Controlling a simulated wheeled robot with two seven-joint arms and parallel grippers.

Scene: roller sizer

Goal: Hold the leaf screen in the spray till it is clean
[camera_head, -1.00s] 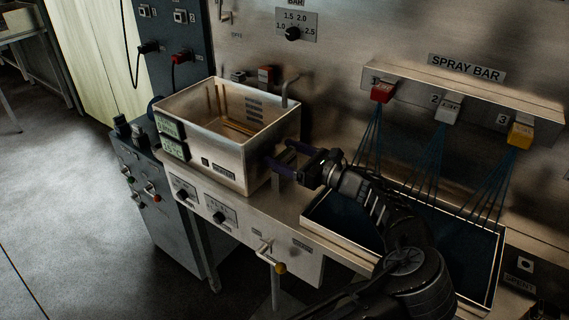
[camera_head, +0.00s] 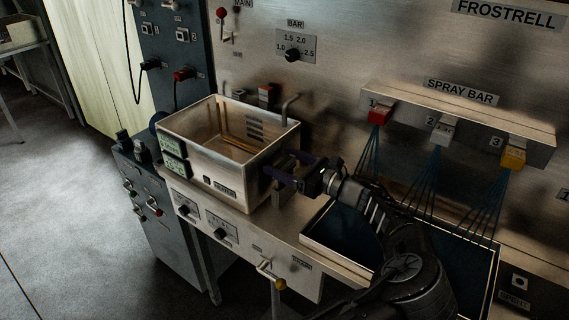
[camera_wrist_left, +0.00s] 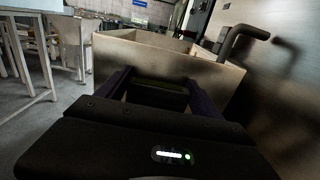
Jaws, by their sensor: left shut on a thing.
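In the head view my left gripper (camera_head: 280,177) is beside the right wall of an open metal box (camera_head: 238,185), its two dark purple fingers spread. In the left wrist view my left gripper (camera_wrist_left: 155,92) has a dark piece with a greenish edge between its fingers, in front of the box (camera_wrist_left: 180,55). I cannot tell whether this piece is the leaf screen or part of the box's fitting. No leaf screen is clearly seen. The spray bar (camera_head: 470,110) has red, white and yellow nozzles with thin blue jets fanning down. My right gripper is not in view.
A dark trough (camera_head: 465,265) lies under the jets, partly hidden by my left arm. A bent pipe (camera_head: 288,108) rises behind the box. A pressure dial (camera_head: 292,54) is on the back wall. A control cabinet (camera_head: 150,205) stands at the left, with open floor beyond it.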

